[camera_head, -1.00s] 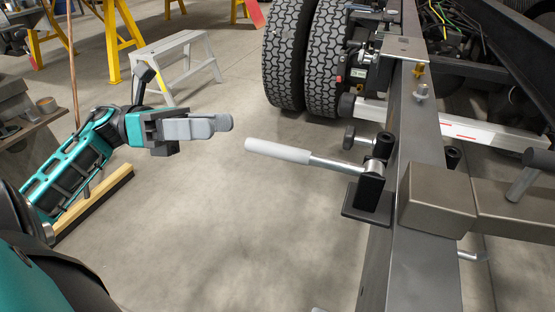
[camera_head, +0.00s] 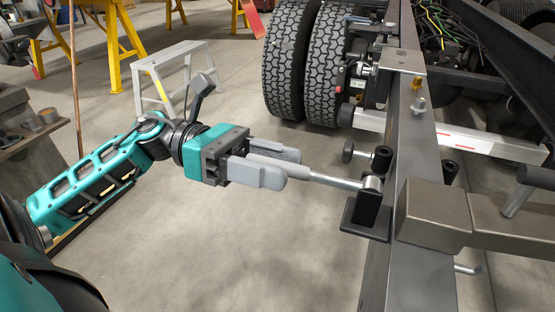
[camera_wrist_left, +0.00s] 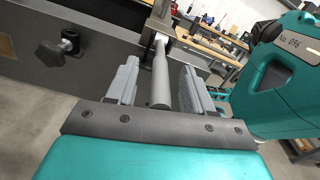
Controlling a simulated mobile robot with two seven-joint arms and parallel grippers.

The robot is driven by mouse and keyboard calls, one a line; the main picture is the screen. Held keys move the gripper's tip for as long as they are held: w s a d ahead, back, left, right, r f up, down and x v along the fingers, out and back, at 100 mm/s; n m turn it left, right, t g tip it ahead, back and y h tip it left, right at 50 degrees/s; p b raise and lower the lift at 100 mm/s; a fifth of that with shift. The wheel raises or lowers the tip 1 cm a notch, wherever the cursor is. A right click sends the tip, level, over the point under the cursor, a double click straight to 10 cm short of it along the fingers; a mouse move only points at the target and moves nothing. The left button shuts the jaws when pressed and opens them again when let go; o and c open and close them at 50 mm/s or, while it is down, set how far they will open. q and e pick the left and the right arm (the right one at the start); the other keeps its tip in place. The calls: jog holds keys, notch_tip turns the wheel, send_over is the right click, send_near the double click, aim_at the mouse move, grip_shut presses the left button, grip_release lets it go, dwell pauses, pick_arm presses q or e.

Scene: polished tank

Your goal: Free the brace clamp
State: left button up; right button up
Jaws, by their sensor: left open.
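The brace clamp (camera_head: 368,208) is a dark block mounted on the side of the steel frame rail. Its lever (camera_head: 333,180) sticks out to the left, a metal rod with a light grey grip. My left gripper (camera_head: 276,167) is open, with its two grey fingers on either side of the grip. In the left wrist view the lever (camera_wrist_left: 160,78) runs between the open fingers, with gaps visible on both sides. The grip's near end is partly hidden by the gripper in the head view. My right gripper is not in view.
Truck tyres (camera_head: 325,65) stand behind. A step stool (camera_head: 172,75) is at back left. The floor below the lever is clear.

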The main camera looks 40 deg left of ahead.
pick_arm(q)
jog(key=shift+d, duration=0.4)
grip_shut()
dwell(0.5)
